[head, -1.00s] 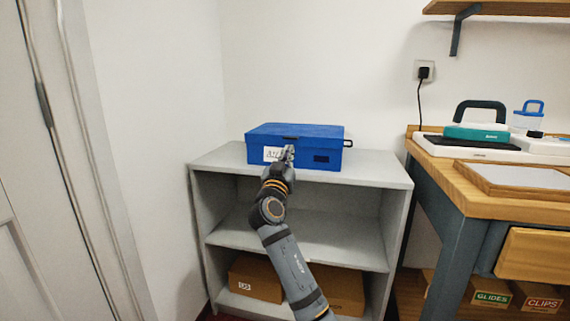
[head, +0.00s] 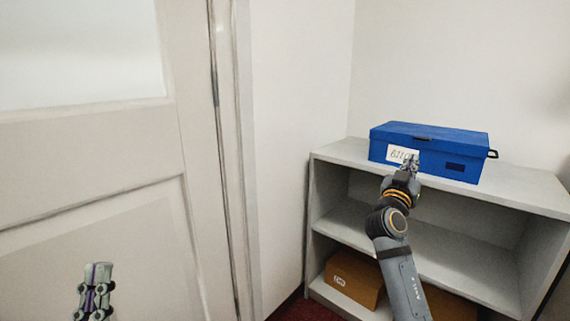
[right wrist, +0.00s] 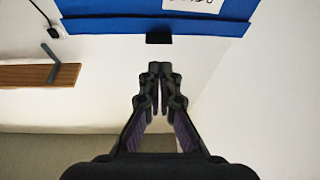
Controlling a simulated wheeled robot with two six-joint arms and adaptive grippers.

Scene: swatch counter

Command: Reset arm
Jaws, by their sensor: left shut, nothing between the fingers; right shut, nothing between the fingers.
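My right gripper (head: 411,163) is in front of the blue box in the head view, near its white label, shut and empty. In the right wrist view the right gripper (right wrist: 159,68) has its fingers together with nothing between them, and the blue box (right wrist: 120,24) is beyond the tips. My left gripper (head: 98,272) shows at the lower left of the head view, pointing up in front of the door, shut and empty. The rest of the left arm is out of view.
The blue box (head: 430,140) stands closed on top of a grey shelf unit (head: 335,151). Brown boxes (head: 352,279) sit on its bottom shelf. A white door (head: 100,160) fills the left. A wooden wall shelf (right wrist: 40,75) shows in the right wrist view.

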